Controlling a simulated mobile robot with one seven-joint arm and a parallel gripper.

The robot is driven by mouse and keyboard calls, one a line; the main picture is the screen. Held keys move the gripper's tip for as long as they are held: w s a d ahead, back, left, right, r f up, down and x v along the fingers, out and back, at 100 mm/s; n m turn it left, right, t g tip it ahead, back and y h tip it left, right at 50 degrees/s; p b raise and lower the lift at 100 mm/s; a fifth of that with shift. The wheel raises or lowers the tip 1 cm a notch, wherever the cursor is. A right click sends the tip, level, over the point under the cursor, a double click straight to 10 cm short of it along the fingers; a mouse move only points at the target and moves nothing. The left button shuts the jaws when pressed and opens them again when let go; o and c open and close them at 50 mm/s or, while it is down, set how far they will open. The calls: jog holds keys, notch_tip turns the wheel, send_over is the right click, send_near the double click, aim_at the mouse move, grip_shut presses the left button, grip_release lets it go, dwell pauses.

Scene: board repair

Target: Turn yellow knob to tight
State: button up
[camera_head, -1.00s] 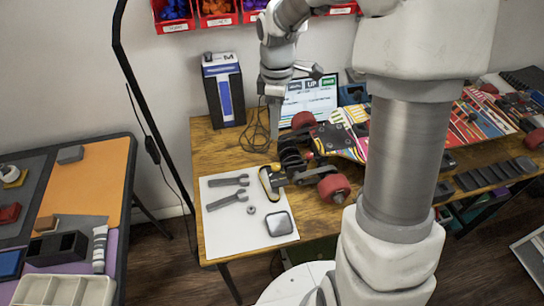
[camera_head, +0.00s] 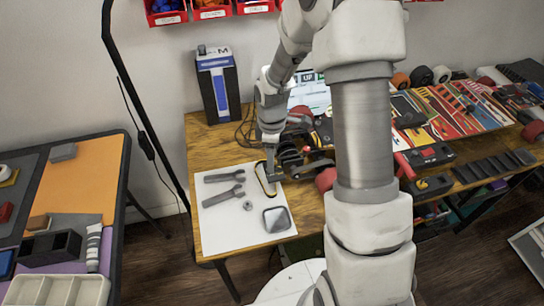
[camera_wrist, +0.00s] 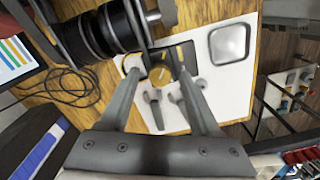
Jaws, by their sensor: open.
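A yellow round knob-like part (camera_wrist: 161,76) with a pale line across it shows in the wrist view, between the fingers of my open gripper (camera_wrist: 158,70). It sits by a dark block at the white mat's edge. In the head view my gripper (camera_head: 271,170) is low over a dark part with a yellow rim (camera_head: 262,184), beside the skateboard truck; the arm partly hides it. I cannot tell whether the fingers touch the knob or which way it is turned. A small yellow spot (camera_head: 422,184) also shows on a black device farther right.
The white mat (camera_head: 220,226) holds wrenches (camera_head: 223,196), a small nut and a rounded square metal piece (camera_head: 277,219). A blue-and-black box (camera_head: 217,85) stands behind. The skateboard and its red wheel (camera_head: 325,179) are close to my gripper. Cables (camera_wrist: 70,88) lie on the table.

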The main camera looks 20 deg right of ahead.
grip_shut()
dwell(0.3)
jog(key=shift+n, duration=0.8)
grip_release()
